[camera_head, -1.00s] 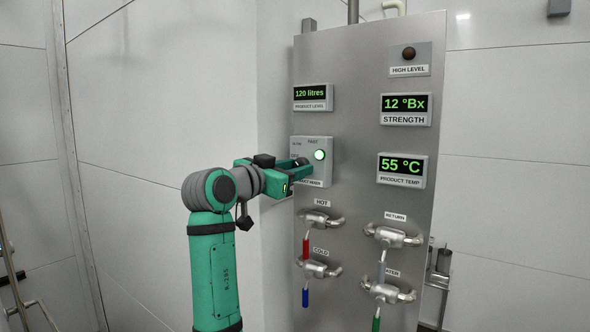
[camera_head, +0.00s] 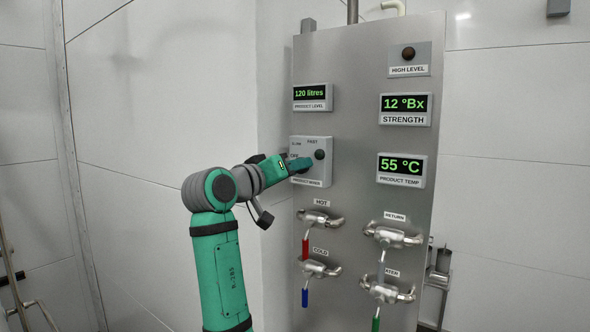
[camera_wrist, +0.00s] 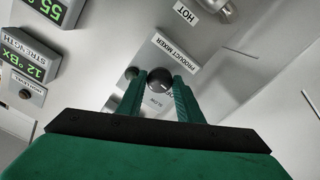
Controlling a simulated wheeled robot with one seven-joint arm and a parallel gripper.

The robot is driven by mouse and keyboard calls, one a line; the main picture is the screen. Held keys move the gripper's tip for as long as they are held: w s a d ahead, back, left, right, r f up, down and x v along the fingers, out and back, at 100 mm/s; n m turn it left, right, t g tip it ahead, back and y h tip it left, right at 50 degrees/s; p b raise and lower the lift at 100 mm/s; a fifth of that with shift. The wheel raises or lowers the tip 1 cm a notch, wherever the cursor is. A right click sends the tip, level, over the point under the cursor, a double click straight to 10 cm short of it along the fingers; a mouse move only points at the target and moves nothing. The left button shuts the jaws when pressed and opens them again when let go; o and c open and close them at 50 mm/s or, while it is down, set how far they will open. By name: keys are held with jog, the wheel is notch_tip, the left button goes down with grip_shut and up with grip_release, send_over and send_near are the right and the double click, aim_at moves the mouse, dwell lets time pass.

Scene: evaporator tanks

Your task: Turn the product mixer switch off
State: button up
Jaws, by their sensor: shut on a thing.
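The product mixer box (camera_head: 325,173) is a light grey box on the steel panel, marked SLOW, FAST and OFF. Its indicator lamp (camera_head: 319,155) is dark. My gripper (camera_head: 298,165) reaches it from the left and hides the knob in the head view. In the wrist view, the black round knob (camera_wrist: 159,79) sits between the two green fingers of my gripper (camera_wrist: 158,90), which are shut on it. The product mixer label (camera_wrist: 175,54) is just beyond it. The knob's exact pointer direction is hard to make out.
The panel (camera_head: 360,120) also bears product level (camera_head: 313,97), strength (camera_head: 406,109) and temperature (camera_head: 402,170) displays. Below the mixer box are the hot valve (camera_head: 320,219) with a red handle and the cold valve (camera_head: 318,269) with a blue handle. The return valve (camera_head: 393,236) is at right.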

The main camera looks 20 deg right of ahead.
jog(key=shift+f+n, duration=0.1)
jog(key=shift+n, duration=0.5)
jog(key=o, duration=1)
jog(key=shift+o, duration=0.2)
jog(key=shift+s+a, duration=0.1)
jog(key=v, duration=1)
jog(key=shift+s+a, duration=0.2)
jog(key=shift+s, duration=0.05)
